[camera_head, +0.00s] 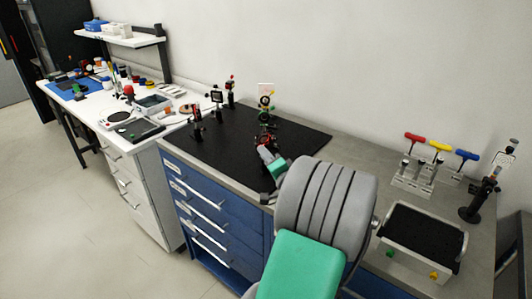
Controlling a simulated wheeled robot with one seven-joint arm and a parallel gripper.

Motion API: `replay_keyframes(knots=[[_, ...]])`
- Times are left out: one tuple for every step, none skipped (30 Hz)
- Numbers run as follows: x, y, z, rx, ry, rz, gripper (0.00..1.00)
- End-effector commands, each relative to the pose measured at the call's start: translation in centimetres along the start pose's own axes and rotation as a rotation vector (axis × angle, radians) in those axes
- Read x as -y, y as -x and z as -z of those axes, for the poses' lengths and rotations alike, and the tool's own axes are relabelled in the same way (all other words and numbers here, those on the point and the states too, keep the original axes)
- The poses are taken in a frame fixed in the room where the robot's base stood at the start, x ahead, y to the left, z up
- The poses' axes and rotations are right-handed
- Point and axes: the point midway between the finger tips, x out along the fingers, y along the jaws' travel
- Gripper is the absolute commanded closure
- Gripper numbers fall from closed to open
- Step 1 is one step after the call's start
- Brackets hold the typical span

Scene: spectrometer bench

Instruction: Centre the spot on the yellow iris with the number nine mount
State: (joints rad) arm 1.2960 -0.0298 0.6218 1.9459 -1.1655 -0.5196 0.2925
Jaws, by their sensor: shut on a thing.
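My gripper (265,146) reaches over the black breadboard (222,140) and is shut on part of a small red-and-black mount (265,138). My wrist hides much of this contact, and the number on the mount is too small to read. Just behind stands a post with a yellow ring (265,102), which looks like the yellow iris, and a green ring close below it. A white card (265,88) stands behind the yellow ring. I cannot make out the light spot.
Other post mounts stand on the breadboard's left: a red-and-black one (196,122), one with a pale square face (216,97) and a tall one (230,92). Right are a rack of coloured T-handle drivers (412,180), a black-topped tray (424,234) and a dark stand (478,200).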

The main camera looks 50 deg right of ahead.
Motion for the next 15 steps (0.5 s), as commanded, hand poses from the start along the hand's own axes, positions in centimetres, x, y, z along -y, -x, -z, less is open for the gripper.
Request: replay_keyframes(knots=[[0.03, 0.03, 0.03, 0.001, -0.033, -0.003, 1.0], [0.02, 0.03, 0.03, 0.001, -0.053, -0.003, 1.0], [0.02, 0.03, 0.03, 0.0, -0.077, -0.003, 1.0], [0.01, 0.03, 0.03, 0.0, -0.094, -0.003, 1.0], [-0.01, 0.03, 0.02, 0.0, -0.11, -0.003, 1.0], [-0.03, 0.03, 0.02, 0.0, -0.129, -0.003, 1.0], [-0.04, 0.04, 0.01, 0.0, -0.142, -0.003, 1.0], [-0.06, 0.04, 0.01, 0.0, -0.155, -0.003, 1.0], [-0.08, 0.04, 0.0, 0.0, -0.168, -0.003, 1.0], [-0.09, 0.04, 0.0, 0.0, -0.177, -0.003, 1.0], [-0.1, 0.04, -0.01, 0.0, -0.186, -0.003, 1.0], [-0.11, 0.04, -0.01, 0.0, -0.196, -0.003, 1.0], [-0.12, 0.04, -0.01, 0.0, -0.201, -0.003, 1.0], [-0.12, 0.04, -0.02, 0.0, -0.205, -0.003, 1.0], [-0.13, 0.04, -0.02, 0.0, -0.21, -0.003, 1.0]])
